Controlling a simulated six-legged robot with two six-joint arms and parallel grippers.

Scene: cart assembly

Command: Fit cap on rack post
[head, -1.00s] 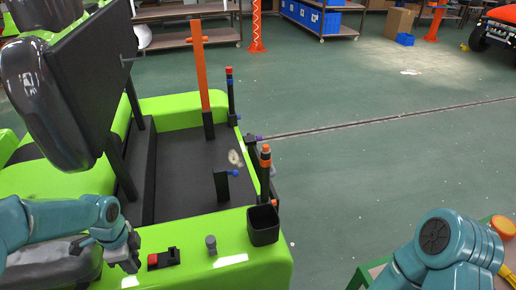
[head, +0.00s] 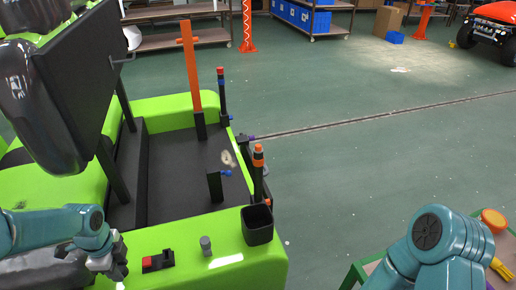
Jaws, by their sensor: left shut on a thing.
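The rack at the rear of the green cart has two thin dark posts. The far post (head: 221,98) stands upright with a red top and blue bands. The near post (head: 258,175) stands upright with an orange top and band. My left gripper (head: 118,268) is low at the left, over the cart's green edge, left of a red switch and well apart from both posts. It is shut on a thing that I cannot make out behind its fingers. No loose cap shows clearly. My right arm shows at lower right, but its gripper is out of view.
A black cup (head: 257,226) and a grey knob (head: 206,245) stand on the green cart edge, near the red switch (head: 157,261). An orange upright (head: 191,70) rises from the cart bed. A dark seat back fills the upper left. Open floor lies to the right.

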